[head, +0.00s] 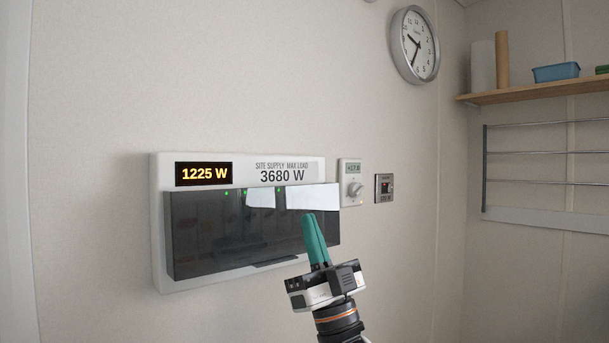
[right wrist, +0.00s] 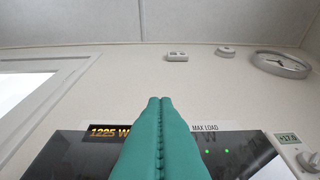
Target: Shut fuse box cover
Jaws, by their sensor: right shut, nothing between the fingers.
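The fuse box (head: 157,230) is a white unit on the wall with a display strip along its top. Its dark, see-through cover (head: 220,240) hangs down over the front, with a small lip at the lower edge. The cover's right end reaches past the right edge of the display strip. I cannot tell whether it lies flush. My right gripper (head: 309,216) is shut and empty, its green fingers pointing up in front of the cover's right half. In the right wrist view the fingers (right wrist: 160,102) hide the middle of the box. My left gripper is not in view.
A thermostat (head: 351,190) and a small switch plate (head: 384,188) are on the wall just right of the box. A clock (head: 414,45) hangs above. A wooden shelf (head: 540,88) and rail (head: 545,153) are farther right. The wall left of the box is clear.

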